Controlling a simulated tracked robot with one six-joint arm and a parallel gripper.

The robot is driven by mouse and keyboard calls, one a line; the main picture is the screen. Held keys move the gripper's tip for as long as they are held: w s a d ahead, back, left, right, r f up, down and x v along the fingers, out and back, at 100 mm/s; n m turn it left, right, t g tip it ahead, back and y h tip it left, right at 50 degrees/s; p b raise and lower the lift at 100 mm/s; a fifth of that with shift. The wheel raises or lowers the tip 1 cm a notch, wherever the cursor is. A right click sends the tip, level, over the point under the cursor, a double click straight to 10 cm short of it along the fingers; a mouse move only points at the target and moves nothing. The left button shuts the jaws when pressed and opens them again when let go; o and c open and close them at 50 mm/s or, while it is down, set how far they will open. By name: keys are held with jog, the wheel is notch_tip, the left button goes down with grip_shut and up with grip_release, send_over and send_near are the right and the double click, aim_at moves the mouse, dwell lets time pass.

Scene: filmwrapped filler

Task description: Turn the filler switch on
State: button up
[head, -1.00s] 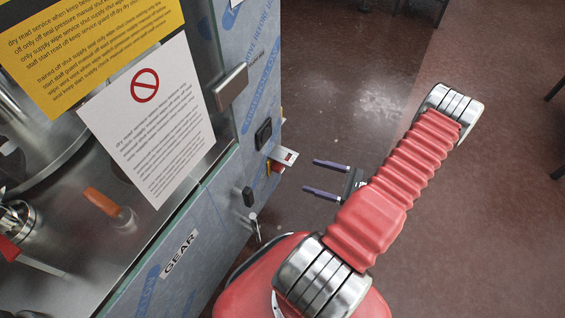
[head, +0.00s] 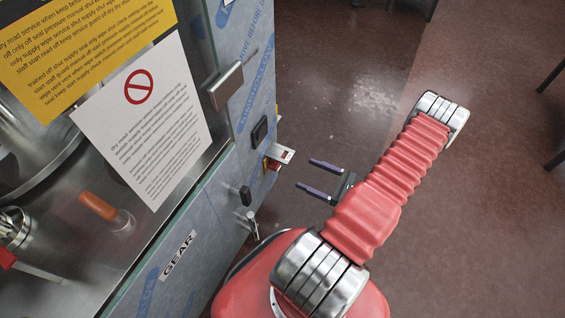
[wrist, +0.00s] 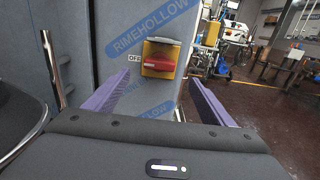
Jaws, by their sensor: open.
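The filler switch is a red rotary handle on a yellow plate (wrist: 160,59) on the film-wrapped front panel of the filler. In the wrist view the red handle lies level, and a small label at its left reads "OFF". In the head view the switch (head: 273,165) shows edge-on, partly under a small bracket. My gripper (head: 311,175) is open, its two purple fingers pointing at the panel, apart from the switch. In the wrist view the fingers (wrist: 160,92) stand either side of the switch and slightly below it, with nothing between them.
The filler's panel (head: 200,215) carries a square black part (head: 260,131), a dark knob (head: 246,196) and a metal lever (head: 253,226) near the switch. A metal box (head: 226,86) sticks out higher up. Open floor (head: 480,220) lies to the right.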

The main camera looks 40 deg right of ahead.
jog(key=x, duration=1.1)
jog(key=shift+w+a, duration=0.1)
jog(key=c, duration=1.1)
